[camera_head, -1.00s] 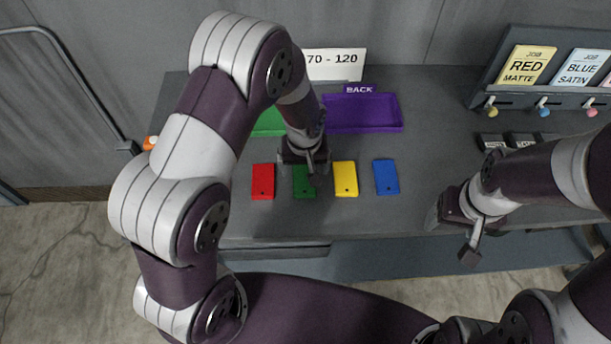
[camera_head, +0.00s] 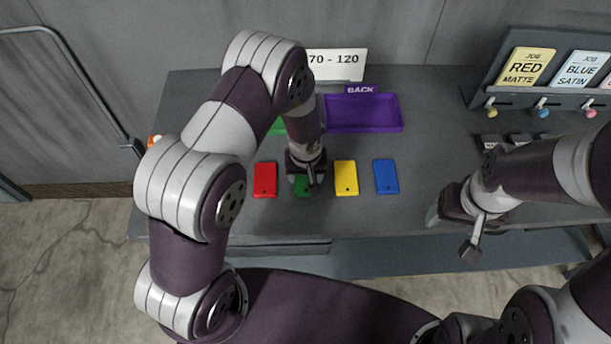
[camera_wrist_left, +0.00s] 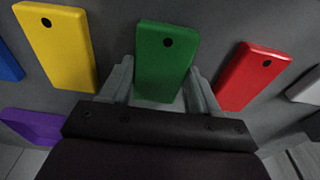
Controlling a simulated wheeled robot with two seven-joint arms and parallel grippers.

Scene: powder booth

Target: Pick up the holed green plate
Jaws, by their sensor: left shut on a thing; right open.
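The holed green plate (camera_head: 302,188) lies on the grey table between the red and yellow plates, mostly covered by my left gripper in the head view. In the left wrist view the green plate (camera_wrist_left: 165,62) shows its dark hole near one end. My left gripper (camera_head: 308,178) is over it, and its two fingers (camera_wrist_left: 160,85) are shut on the plate's sides. I cannot tell any gap between the plate and the table. My right gripper (camera_head: 452,235) is open and empty near the table's front edge at the right.
A red plate (camera_head: 265,180), a yellow plate (camera_head: 346,178) and a blue plate (camera_head: 385,176) lie close by in a row. A purple tray (camera_head: 400,127) and a partly hidden green tray (camera_head: 278,127) stand behind. A rack with job cards (camera_head: 527,66) is at the back right.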

